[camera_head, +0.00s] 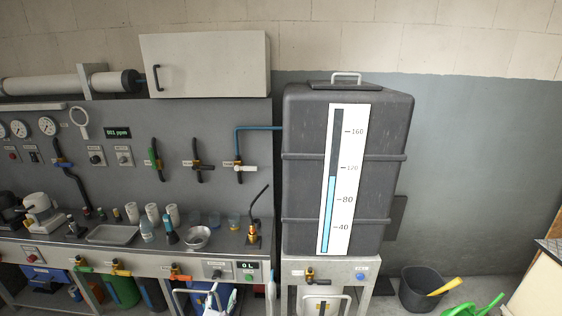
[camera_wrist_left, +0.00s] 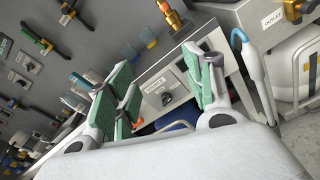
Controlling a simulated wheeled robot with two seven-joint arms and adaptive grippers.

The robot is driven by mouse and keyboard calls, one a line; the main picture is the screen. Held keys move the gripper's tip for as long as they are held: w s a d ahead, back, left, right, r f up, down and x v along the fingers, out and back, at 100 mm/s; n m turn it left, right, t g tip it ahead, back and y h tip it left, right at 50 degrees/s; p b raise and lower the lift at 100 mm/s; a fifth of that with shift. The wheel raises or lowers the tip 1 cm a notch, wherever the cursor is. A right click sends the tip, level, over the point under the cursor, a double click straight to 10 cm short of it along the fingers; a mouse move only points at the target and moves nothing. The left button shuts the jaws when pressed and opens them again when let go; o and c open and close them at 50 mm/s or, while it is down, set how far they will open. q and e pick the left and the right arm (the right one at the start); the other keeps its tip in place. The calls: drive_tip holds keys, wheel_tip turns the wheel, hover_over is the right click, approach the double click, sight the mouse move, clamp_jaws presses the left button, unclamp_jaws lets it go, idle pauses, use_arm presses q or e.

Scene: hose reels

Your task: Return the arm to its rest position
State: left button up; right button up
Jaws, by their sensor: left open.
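My left gripper (camera_head: 236,298) shows only in part at the bottom edge of the head view, in front of the bench's lower front. In the left wrist view my left gripper (camera_wrist_left: 162,92) has its green-padded fingers spread apart, with nothing between them. Beyond the fingers is the bench's front panel with a black knob (camera_wrist_left: 168,98). Most of my left arm is out of the head view. My right gripper is in neither view.
The bench (camera_head: 110,256) carries cups, a metal bowl (camera_head: 196,237) and a tray (camera_head: 112,234). A large dark tank (camera_head: 300,170) with a level scale stands to the right. A black bucket (camera_head: 418,288) is on the floor further right. Valves line the grey wall panel.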

use_arm(q)
drive_tip(key=s+a+f+n+g+y, duration=0.1)
drive_tip(key=s+a+f+n+g, duration=0.3)
drive_tip(key=f+n, duration=0.6)
drive_tip(key=s+a+f+n+g+b, duration=0.1)
drive_tip(key=s+a+f+n+g, duration=0.1)
drive_tip(key=s+a+f+n, duration=0.6)
drive_tip(key=s+a+f+n+g+y, duration=0.1)
drive_tip(key=s+a+f+n+g, duration=0.15)
drive_tip(key=f+n, duration=0.95)
drive_tip(key=s+d+f+n+g+b, duration=0.1)
drive_tip(key=s+f+n+g+b, duration=0.1)
drive_tip(key=s+f, duration=0.6)
drive_tip(key=s+f+n+g+b, duration=0.2)
drive_tip(key=s+f+b, duration=0.3)
drive_tip(key=s, duration=1.2)
drive_tip(key=s+d+f+n+g+b, duration=0.1)
drive_tip(key=s+f+n+g+b, duration=0.2)
drive_tip(key=s+f, duration=0.9)
drive_tip(key=shift+s+d+f+n, duration=0.15)
drive_tip(key=shift+d+f+n, duration=0.25)
drive_tip(key=shift+n, duration=0.4)
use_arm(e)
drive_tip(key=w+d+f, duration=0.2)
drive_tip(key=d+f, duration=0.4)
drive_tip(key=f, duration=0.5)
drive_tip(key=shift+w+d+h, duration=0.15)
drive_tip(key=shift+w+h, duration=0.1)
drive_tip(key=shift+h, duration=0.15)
